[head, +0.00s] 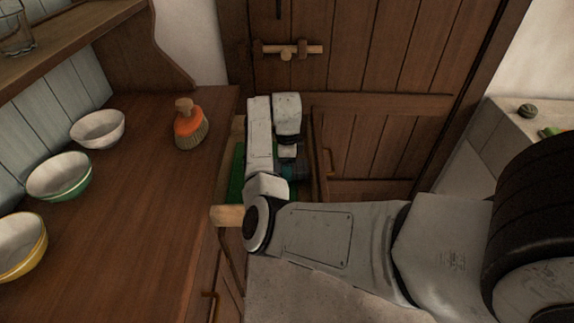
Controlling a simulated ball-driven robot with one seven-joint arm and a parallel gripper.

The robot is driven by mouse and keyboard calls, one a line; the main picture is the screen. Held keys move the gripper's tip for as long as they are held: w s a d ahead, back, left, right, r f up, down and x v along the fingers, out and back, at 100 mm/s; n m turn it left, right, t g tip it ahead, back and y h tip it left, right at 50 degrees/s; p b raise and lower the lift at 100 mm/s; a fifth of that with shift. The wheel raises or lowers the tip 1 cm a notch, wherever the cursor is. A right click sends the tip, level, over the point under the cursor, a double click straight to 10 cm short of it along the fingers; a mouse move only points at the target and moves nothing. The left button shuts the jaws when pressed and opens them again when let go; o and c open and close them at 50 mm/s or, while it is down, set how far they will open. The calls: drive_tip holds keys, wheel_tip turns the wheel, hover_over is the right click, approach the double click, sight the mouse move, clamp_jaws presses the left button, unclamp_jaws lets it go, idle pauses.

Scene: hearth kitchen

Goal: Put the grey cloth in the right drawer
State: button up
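A drawer (228,215) is open beside the right end of the wooden counter, and a green surface shows inside it. Much of the drawer is hidden behind my arm. My gripper (291,168) is at the end of my arm, over or in the drawer opening, pointing down. Its fingertips are dark and partly covered, so I cannot see whether they are open or shut. I cannot make out the grey cloth; it may be hidden behind my arm or gripper.
The wooden counter (140,220) carries an orange brush (188,128), a white bowl (97,128), a green bowl (60,176) and a yellow bowl (20,246). A wooden door (400,75) stands behind the drawer. A pale ledge (500,125) is at the right.

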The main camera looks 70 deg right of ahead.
drive_tip(key=shift+f, duration=0.55)
drive_tip(key=o, duration=1)
drive_tip(key=shift+r, duration=0.1)
wheel_tip(320, 180, up, 13)
drive_tip(key=shift+r+p, duration=0.1)
drive_tip(key=shift+p, duration=0.25)
